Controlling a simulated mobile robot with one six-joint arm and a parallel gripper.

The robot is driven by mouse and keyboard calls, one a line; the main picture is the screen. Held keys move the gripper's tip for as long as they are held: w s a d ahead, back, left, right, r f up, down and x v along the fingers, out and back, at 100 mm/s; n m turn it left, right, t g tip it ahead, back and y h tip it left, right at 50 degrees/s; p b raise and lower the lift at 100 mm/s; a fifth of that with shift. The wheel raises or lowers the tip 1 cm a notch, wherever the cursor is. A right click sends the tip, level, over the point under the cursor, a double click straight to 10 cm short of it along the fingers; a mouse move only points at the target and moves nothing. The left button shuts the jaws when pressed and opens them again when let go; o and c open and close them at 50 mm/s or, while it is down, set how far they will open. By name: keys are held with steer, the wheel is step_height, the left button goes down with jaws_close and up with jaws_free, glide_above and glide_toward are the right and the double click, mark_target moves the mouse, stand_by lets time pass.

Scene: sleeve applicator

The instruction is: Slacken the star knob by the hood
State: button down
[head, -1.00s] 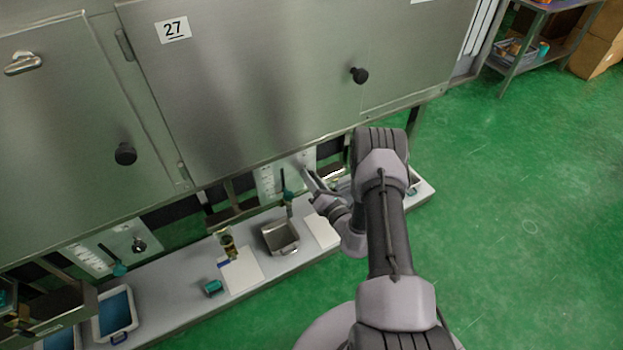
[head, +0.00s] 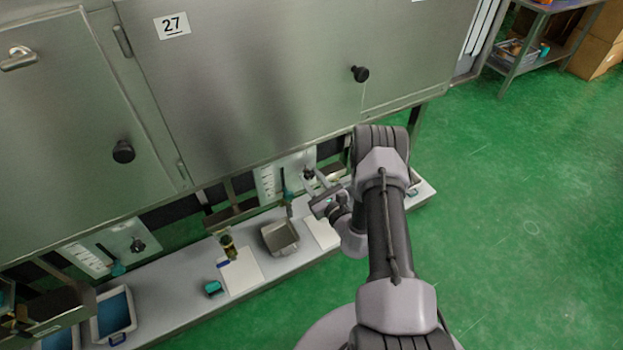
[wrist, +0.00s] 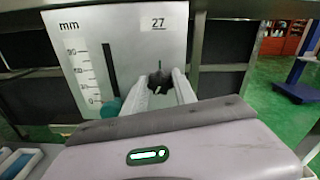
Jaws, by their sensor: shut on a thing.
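The dark star knob (wrist: 158,80) sits on a pale plate (wrist: 122,50) marked 27, with a mm scale and a vertical slot. In the wrist view, my gripper (wrist: 160,82) has its two light fingers on either side of the knob and is shut on it. In the head view, the knob (head: 308,174) shows small and dark below the steel cabinet front, with my gripper (head: 312,182) at it.
A steel cabinet (head: 270,90) labelled 27 overhangs the plate. Below runs a grey bench (head: 180,285) with a metal tray (head: 280,238), white sheets and a teal item (head: 213,288). A second plate with a similar knob (head: 138,245) is at the left.

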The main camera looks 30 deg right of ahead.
steer(key=n, duration=0.5)
steer(key=shift+b, duration=0.35)
steer(key=shift+n, duration=0.4)
steer(key=c, duration=1)
jaws_free()
steer(key=shift+s, duration=0.1)
steer(key=s+p, duration=0.5)
steer(key=s, duration=1.2)
steer(key=shift+s+d, duration=0.15)
steer(key=shift+d, duration=0.1)
